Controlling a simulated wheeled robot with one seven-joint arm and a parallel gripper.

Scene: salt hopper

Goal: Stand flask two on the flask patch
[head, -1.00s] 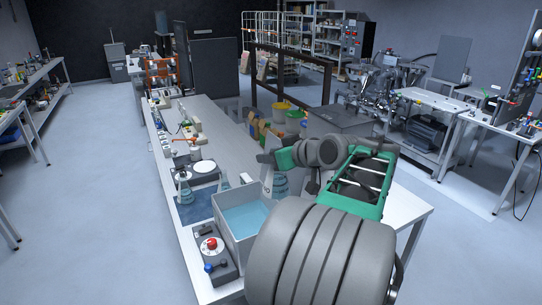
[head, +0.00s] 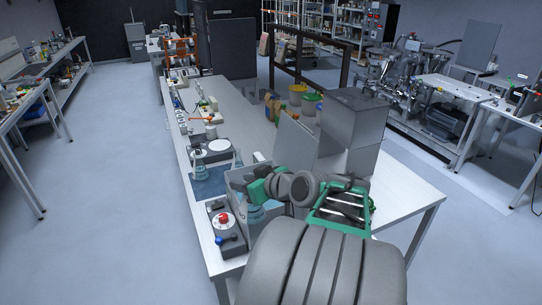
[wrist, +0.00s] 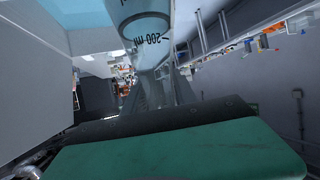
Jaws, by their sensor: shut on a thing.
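My gripper (head: 254,190) has green fingers and is shut on a clear flask (head: 256,213). It holds the flask at the pale open-topped bath (head: 236,177); my arm hides much of the bath, so I cannot tell if the flask touches it. The wrist view shows the held flask (wrist: 148,35) with a "200 ml" mark, and one green finger (wrist: 180,152). A dark blue patch (head: 205,188) lies left of the gripper. One flask (head: 198,164) stands at its back left and another (head: 237,160) at its right. I read no flask numbers.
A grey control box (head: 225,228) with a red button and a blue knob stands at the near left of the bench. A dark unit with a white disc (head: 219,145) stands behind the patch. A grey box (head: 355,120) rises behind my arm. Floor on the left is clear.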

